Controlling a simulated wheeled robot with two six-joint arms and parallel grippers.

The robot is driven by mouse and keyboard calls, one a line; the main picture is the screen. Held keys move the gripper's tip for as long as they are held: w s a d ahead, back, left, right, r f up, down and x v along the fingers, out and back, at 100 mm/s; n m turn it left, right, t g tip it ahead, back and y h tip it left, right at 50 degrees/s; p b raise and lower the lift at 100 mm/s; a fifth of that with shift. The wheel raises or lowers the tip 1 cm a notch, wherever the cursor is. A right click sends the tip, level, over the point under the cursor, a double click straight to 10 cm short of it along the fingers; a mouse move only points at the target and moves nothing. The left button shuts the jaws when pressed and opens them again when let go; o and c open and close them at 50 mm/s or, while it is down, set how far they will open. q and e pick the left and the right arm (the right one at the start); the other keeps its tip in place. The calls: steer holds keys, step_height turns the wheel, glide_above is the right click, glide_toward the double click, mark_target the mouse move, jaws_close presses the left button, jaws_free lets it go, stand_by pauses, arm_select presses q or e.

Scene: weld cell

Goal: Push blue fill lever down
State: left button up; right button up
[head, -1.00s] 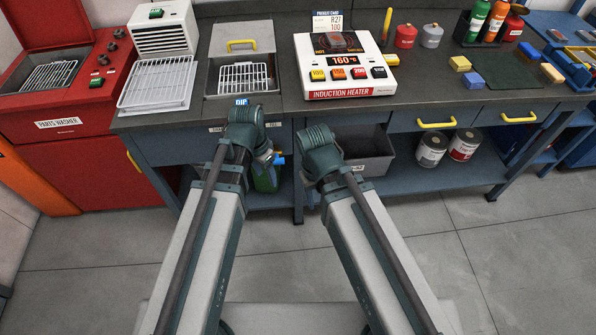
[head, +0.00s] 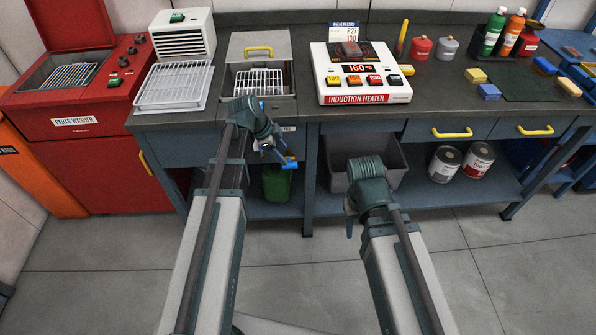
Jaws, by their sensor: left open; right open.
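The blue lever (head: 290,164) sticks out below the bench front, under the dip basin and above a green can (head: 277,184). My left gripper (head: 271,148) is open, just left of and above the lever in the picture. Its wrist hides part of the bench front, and I cannot tell whether it touches the lever. My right gripper (head: 350,226) is open and points down, lower in the picture in front of the grey bin. It is mostly hidden behind its own wrist, and nothing shows in it.
The dip basin (head: 287,84) with a wire basket and the induction heater (head: 362,94) stand on the bench. A grey bin (head: 398,166) and two paint tins (head: 445,163) sit on the lower shelf. A red parts washer (head: 75,125) stands left. Floor before the bench is clear.

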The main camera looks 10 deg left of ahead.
arm_select(q)
steer(key=b+x, duration=1.1)
steer(key=x, duration=0.2)
jaws_close()
steer(key=shift+a, duration=0.15)
stand_by(1.1)
